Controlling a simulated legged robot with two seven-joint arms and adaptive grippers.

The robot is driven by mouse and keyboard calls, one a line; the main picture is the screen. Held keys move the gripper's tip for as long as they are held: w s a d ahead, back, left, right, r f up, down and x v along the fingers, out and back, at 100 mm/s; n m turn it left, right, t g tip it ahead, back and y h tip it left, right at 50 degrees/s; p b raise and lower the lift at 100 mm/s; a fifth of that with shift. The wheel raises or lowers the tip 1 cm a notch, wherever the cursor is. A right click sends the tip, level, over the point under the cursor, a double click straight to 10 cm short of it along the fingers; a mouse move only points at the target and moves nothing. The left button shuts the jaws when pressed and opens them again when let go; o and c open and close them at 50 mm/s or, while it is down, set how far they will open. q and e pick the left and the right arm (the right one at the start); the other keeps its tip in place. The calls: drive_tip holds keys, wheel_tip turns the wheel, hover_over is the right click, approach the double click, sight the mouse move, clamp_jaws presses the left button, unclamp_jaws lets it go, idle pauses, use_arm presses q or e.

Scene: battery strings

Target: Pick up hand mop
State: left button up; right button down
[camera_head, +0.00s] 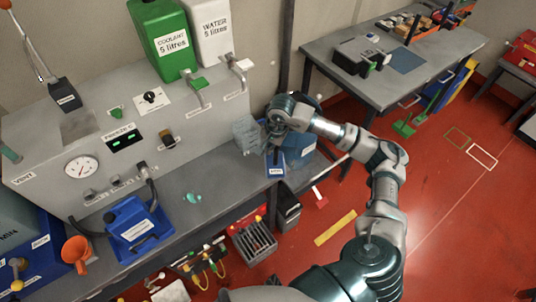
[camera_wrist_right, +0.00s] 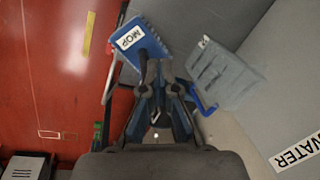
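A blue piece with a white MOP label (camera_wrist_right: 140,45) shows just beyond my fingertips in the right wrist view. In the head view the blue labelled piece (camera_head: 276,172) is at the right end of the grey bench, below my gripper. My right gripper (camera_wrist_right: 157,75) points towards it, with its fingertips close together. In the head view the right gripper (camera_head: 276,146) is directly above the blue piece. I cannot tell whether the fingers grip a handle, because they cover that spot. My left gripper is not in view.
A grey ribbed pan-like piece (camera_wrist_right: 226,76) with a blue handle is beside my fingers. A blue bin (camera_head: 301,149) stands behind the gripper. Red floor lies to the right.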

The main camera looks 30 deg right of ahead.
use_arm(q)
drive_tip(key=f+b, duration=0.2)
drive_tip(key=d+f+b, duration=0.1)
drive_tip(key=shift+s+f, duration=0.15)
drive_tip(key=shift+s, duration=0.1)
use_arm(e)
drive_tip(key=s+a+r, duration=0.1)
drive_tip(key=s+a, duration=0.2)
drive_tip(key=s, duration=1.2)
drive_tip(key=shift+s+a, duration=0.2)
drive_tip(key=shift+a, duration=0.2)
